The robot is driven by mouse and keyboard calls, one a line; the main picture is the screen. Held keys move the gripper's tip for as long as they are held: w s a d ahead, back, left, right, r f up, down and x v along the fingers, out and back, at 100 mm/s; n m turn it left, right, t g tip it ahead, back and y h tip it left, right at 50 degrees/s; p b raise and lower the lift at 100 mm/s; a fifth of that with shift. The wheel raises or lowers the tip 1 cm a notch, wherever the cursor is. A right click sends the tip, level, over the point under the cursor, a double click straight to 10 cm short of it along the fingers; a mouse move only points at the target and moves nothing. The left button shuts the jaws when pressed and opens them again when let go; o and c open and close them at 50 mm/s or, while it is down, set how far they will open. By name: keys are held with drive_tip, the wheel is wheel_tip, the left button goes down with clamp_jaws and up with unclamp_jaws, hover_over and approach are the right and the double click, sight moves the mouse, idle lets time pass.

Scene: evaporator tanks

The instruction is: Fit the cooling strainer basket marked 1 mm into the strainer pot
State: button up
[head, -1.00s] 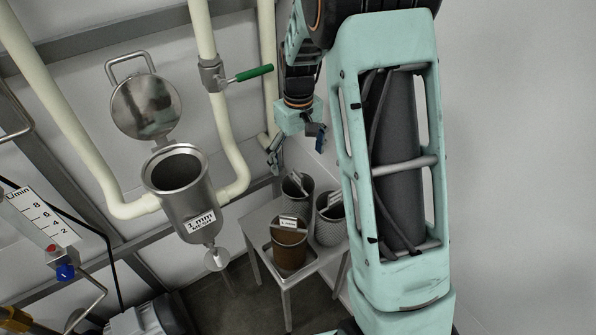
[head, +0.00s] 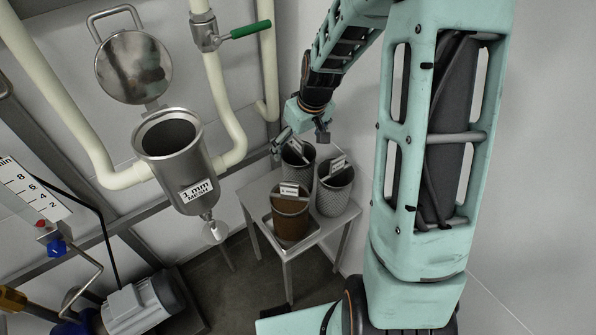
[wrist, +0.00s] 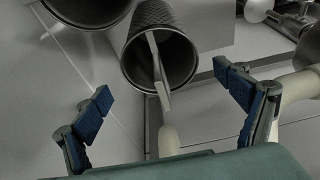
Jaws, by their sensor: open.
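The strainer pot (head: 180,172), labelled "1 mm MESH", is mounted on the pipe at left, mouth up and empty-looking. Its round lid (head: 133,68) stands open behind it. Three baskets with tagged handles stand on a small table: a back grey one (head: 296,168), a right grey one (head: 335,198) and a front brown one (head: 290,222). Their tags are too small to read. My gripper (head: 301,143) is open just above the back basket. In the wrist view this mesh basket (wrist: 160,25) and its handle bar (wrist: 158,70) lie ahead between the open fingers (wrist: 164,90), apparently untouched.
The small table (head: 345,222) has a tray under the front basket. A pipe with a green-handled valve (head: 245,30) runs behind the pot. A pump (head: 140,305) and a flow gauge (head: 28,190) are at lower left. Walls close in behind the table.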

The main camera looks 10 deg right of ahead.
drive_tip(key=x, duration=0.3)
drive_tip(key=b+x, duration=0.1)
drive_tip(key=x, duration=0.1)
drive_tip(key=shift+s+a+f, duration=0.1)
drive_tip(key=shift+f, duration=0.35)
drive_tip(key=shift+c, duration=0.2)
